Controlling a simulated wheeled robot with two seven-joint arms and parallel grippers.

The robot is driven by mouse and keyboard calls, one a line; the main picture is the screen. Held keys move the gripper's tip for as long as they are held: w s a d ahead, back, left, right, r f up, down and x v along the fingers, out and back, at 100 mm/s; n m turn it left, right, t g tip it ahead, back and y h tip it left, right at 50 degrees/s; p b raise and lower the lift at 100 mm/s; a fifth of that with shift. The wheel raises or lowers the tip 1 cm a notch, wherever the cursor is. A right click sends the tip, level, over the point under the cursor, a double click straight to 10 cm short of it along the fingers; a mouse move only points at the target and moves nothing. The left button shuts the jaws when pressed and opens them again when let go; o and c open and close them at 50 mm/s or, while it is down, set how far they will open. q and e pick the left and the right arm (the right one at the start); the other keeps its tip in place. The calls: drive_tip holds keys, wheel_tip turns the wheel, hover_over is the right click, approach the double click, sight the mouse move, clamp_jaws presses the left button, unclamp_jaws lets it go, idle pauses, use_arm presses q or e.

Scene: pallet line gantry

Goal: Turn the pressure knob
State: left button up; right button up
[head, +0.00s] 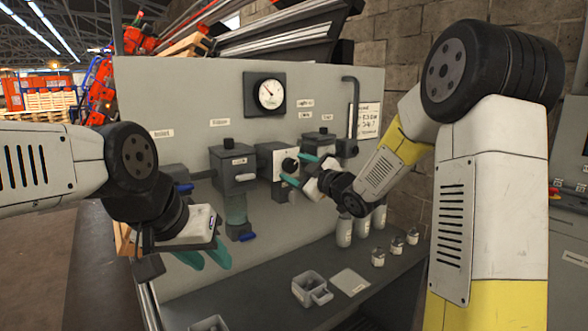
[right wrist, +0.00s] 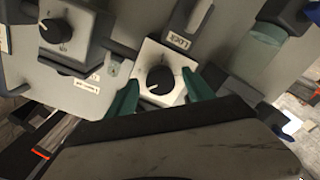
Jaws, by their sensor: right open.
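A black round knob (head: 290,164) with a white pointer mark sits on the white face of a box on the grey panel. Its label is too small to read as pressure. In the right wrist view the knob (right wrist: 160,80) lies between the two teal fingers of my right gripper (right wrist: 162,93), with a gap on both sides. My right gripper (head: 299,170) is open in front of this box; whether the fingertips reach around the knob in depth I cannot tell. My left gripper (head: 205,257) hangs empty at the lower left, its teal fingers apart, away from the panel's controls.
A second knob (right wrist: 52,30) is on a neighbouring box. A round dial gauge (head: 270,94) is above. White bottles (head: 344,232), small jars and an open container (head: 311,288) stand on the bench below.

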drive_tip(key=shift+w+a, duration=0.35)
drive_tip(key=shift+w, duration=0.05)
drive_tip(key=shift+c, duration=0.4)
clamp_jaws()
